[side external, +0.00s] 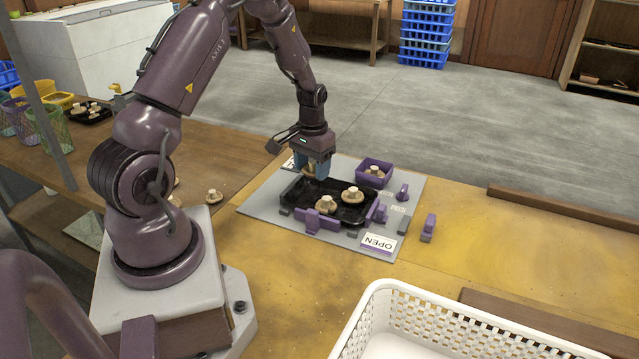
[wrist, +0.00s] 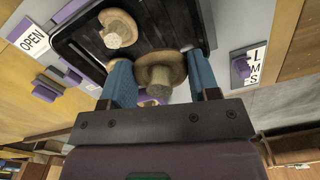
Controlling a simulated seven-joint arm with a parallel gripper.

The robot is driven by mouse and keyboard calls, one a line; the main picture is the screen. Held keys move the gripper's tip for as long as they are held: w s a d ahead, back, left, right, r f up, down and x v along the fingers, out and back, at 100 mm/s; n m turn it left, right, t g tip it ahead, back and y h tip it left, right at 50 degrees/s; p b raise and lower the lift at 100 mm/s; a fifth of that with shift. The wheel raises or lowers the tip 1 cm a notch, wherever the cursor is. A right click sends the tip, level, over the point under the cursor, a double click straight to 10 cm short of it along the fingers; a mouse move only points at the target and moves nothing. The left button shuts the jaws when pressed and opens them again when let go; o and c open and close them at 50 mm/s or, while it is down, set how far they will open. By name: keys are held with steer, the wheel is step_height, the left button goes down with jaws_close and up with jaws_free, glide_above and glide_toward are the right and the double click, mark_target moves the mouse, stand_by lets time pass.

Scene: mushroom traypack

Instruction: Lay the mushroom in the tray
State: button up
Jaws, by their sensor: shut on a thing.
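My gripper (wrist: 163,86) is shut on a mushroom (wrist: 160,72), brown-capped with a pale stem pointing toward the wrist camera. In the side external view my gripper (side external: 318,168) is over the far left part of the black tray (side external: 292,189), and the held mushroom (side external: 307,170) is mostly hidden by the blue fingers. Whether it touches the tray cannot be told. Two other mushrooms lie in the tray, one (side external: 352,194) toward the right and one (side external: 326,205) near the front. In the wrist view the tray (wrist: 150,38) is beyond the fingers, with one mushroom (wrist: 117,28) at upper left.
The tray sits on a grey board with purple clamps (side external: 318,221) and an OPEN sign (side external: 376,244). A purple box (side external: 374,165) with mushrooms stands behind it. A loose mushroom (side external: 214,196) lies left on the table. A white basket (side external: 470,315) is at front right.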

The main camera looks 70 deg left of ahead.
mark_target(318, 193)
steer(key=f, duration=0.1)
steer(key=w+a+f, duration=0.2)
steer(key=shift+w+f, duration=0.15)
steer(key=shift+f, duration=0.15)
steer(key=shift+w+f, duration=0.1)
steer(key=shift+f, duration=1.5)
steer(key=shift+f, duration=0.2)
steer(key=o, duration=0.7)
steer(key=shift+a, duration=0.1)
